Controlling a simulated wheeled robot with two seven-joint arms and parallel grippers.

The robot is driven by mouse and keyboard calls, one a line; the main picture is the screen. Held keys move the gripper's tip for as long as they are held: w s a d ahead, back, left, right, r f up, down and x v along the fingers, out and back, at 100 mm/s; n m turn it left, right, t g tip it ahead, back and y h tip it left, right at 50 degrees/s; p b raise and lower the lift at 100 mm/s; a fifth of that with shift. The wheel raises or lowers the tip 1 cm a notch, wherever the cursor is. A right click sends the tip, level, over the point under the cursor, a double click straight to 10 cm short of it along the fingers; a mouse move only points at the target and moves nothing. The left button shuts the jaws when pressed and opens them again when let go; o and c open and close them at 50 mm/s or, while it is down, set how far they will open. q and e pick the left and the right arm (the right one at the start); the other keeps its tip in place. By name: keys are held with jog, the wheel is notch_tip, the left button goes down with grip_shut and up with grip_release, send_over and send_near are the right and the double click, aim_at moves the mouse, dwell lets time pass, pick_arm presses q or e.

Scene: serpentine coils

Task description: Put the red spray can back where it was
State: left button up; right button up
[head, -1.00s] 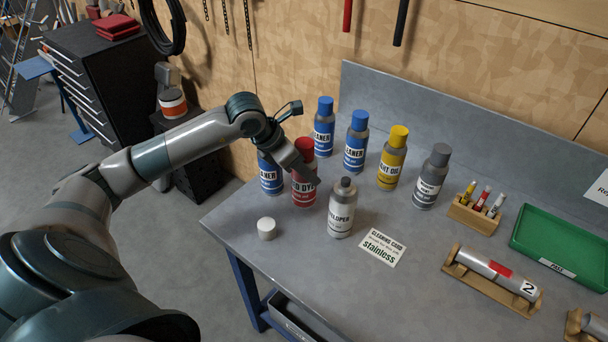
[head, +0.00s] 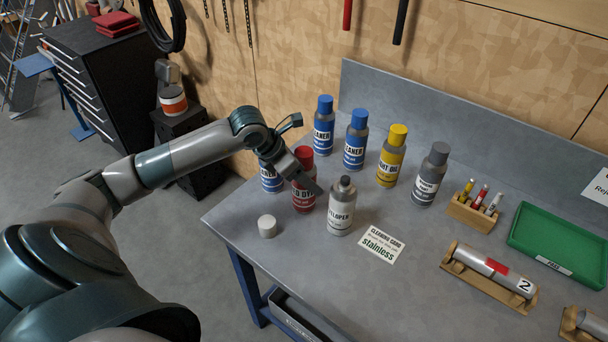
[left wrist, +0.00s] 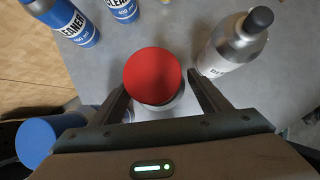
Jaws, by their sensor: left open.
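The red spray can (head: 304,198) stands upright on the grey bench near its left end, between a blue-capped can and the developer can. Its red cap also shows in the left wrist view (left wrist: 153,76). My left gripper (head: 308,180) is at the can, partly covering it in the head view. In the left wrist view the left gripper's (left wrist: 157,92) fingers are open, one on each side of the can, with gaps beside the cap. My right gripper is in neither view.
The developer can (head: 341,208) stands close on the right, and a blue-capped can (head: 270,180) close on the left. More cans stand behind. A white cap (head: 267,226) lies in front. A cleaning card (head: 382,245), a green tray (head: 525,260) and a marker holder (head: 474,216) are farther right.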

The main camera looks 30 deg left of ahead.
pick_arm(q)
jog(key=shift+r, duration=0.1)
jog(key=b+v, duration=0.4)
jog(key=v, duration=0.8)
